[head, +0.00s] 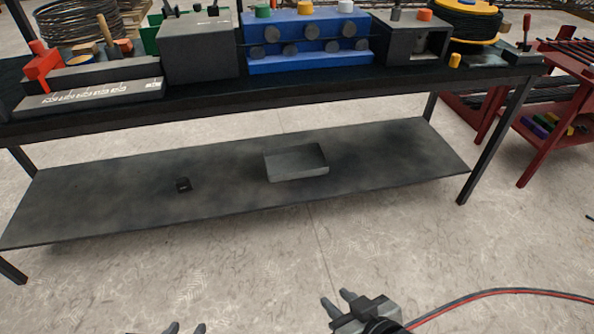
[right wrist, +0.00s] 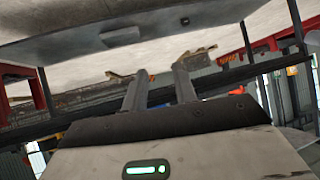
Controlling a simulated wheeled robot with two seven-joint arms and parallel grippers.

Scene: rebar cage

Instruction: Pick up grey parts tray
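The grey parts tray (head: 296,174) is a shallow open box lying on the lower shelf of the workbench, right of the shelf's middle. It also shows in the right wrist view (right wrist: 120,37), beyond the fingers. My right gripper (head: 338,300) is below the tray in the head view, in front of the shelf and clear of it. Its two fingers stand apart with nothing between them, also in the right wrist view (right wrist: 160,68). My left gripper (head: 185,328) shows only its fingertips at the bottom edge; they are apart and look empty.
A small black object (head: 183,184) lies on the lower shelf (head: 100,210), left of the tray. The bench top (head: 200,97) overhangs the shelf, with legs at the ends (head: 494,140). A red rack (head: 540,160) stands right. The floor in front is clear.

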